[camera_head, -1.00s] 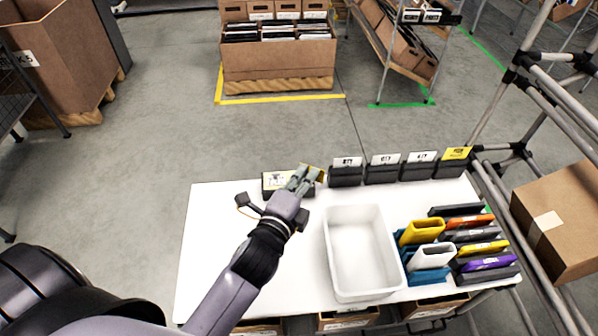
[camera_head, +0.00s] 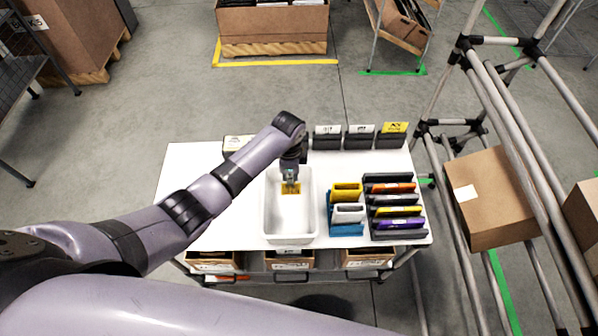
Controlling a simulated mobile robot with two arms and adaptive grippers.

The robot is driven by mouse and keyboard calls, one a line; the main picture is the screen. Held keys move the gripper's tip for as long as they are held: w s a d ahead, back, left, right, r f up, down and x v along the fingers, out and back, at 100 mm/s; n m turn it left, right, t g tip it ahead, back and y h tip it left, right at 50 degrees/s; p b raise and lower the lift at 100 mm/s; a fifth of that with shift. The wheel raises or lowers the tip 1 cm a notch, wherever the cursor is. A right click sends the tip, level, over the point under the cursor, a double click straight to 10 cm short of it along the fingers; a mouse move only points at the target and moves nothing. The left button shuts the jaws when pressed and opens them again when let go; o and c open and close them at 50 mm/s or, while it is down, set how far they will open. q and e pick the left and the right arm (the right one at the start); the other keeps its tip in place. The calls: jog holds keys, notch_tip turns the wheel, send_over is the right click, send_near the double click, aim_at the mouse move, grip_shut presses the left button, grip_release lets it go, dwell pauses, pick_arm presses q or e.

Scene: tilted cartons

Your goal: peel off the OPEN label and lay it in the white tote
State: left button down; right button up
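The white tote (camera_head: 291,228) stands on the white table, left of the folders. My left gripper (camera_head: 290,186) points down inside the tote outline, toward its far half. Its fingers appear closed on the small yellow OPEN label (camera_head: 296,189), which shows at the fingertips; its print is too small to read. I cannot tell whether the label touches the tote floor. My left arm crosses over the table from the left, and its wrist hides the tote's far rim. My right gripper is out of view.
A row of dark holders with cards (camera_head: 359,138) stands along the table's far edge; another box with a pale label (camera_head: 236,144) is partly behind my arm. Coloured folders (camera_head: 394,210) fill the right side. A pipe rack holds a carton (camera_head: 490,205). The table's left part is clear.

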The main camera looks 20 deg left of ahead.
pick_arm(q)
jog(key=shift+s+a, duration=0.1)
jog(key=shift+a+f+b, duration=0.3)
jog(key=shift+f+b, duration=0.3)
jog(key=shift+a+f+b, duration=0.1)
jog(key=shift+f+b, duration=0.6)
jog(key=f+b, duration=0.8)
jog(key=shift+d, duration=0.2)
notch_tip(320, 180, down, 4)
jog(key=b, duration=0.5)
jog(key=shift+f, duration=0.35)
